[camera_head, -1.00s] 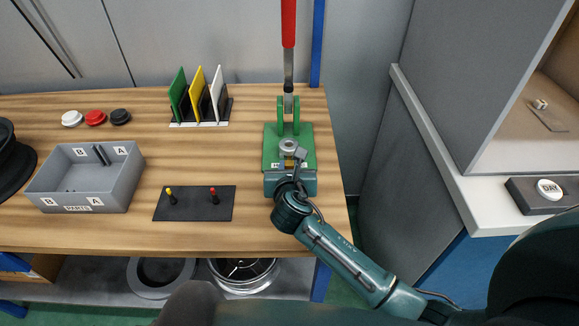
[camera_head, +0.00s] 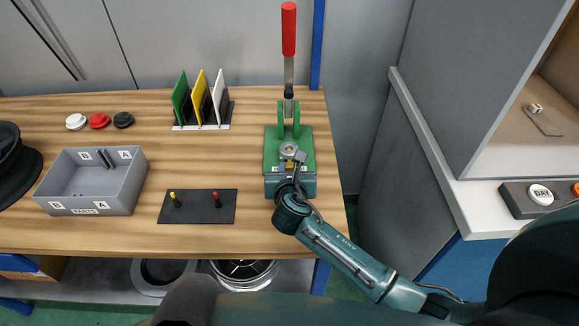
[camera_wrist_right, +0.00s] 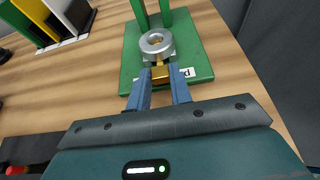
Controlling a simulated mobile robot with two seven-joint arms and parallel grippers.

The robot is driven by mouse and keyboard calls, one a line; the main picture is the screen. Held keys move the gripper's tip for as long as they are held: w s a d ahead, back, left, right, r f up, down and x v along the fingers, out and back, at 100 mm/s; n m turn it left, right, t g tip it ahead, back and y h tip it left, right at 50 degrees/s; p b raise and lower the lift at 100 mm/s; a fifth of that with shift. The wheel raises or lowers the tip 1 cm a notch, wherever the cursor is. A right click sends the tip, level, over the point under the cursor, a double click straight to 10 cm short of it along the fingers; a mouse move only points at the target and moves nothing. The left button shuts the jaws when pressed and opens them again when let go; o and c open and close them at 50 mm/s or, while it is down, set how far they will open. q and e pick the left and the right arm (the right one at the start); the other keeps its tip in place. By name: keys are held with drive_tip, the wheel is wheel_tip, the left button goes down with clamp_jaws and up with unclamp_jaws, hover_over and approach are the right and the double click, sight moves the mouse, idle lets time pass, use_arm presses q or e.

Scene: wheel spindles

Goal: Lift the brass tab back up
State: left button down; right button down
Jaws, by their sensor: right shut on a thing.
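The brass tab (camera_wrist_right: 160,73) sits at the front of the green press, just below a silver ring (camera_wrist_right: 156,41). My right gripper (camera_wrist_right: 160,80) has its two blue fingers on either side of the tab and is shut on it. In the head view my right gripper (camera_head: 290,165) reaches over the front of the green press (camera_head: 304,150) and mostly hides the tab. The press's red-handled lever (camera_head: 289,30) stands upright behind. My left gripper is not in view.
Left of the press lie a dark mat (camera_head: 197,207) with two small pegs and a grey parts box (camera_head: 92,203). A rack with green, yellow and white plates (camera_head: 201,127) stands behind them. A grey cabinet (camera_head: 400,150) is close on the right.

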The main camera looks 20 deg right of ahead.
drive_tip(key=c, duration=1.5)
unclamp_jaws()
drive_tip(key=shift+r, duration=0.35)
drive_tip(key=shift+o, duration=1.3)
drive_tip(key=shift+f, duration=0.15)
drive_tip(key=shift+s, duration=0.1)
drive_tip(key=v, duration=1.2)
drive_tip(key=shift+s+a+p, duration=0.1)
drive_tip(key=shift+s+p, duration=0.15)
drive_tip(key=shift+p, duration=0.15)
drive_tip(key=shift+s+a, duration=0.1)
drive_tip(key=shift+s, duration=0.15)
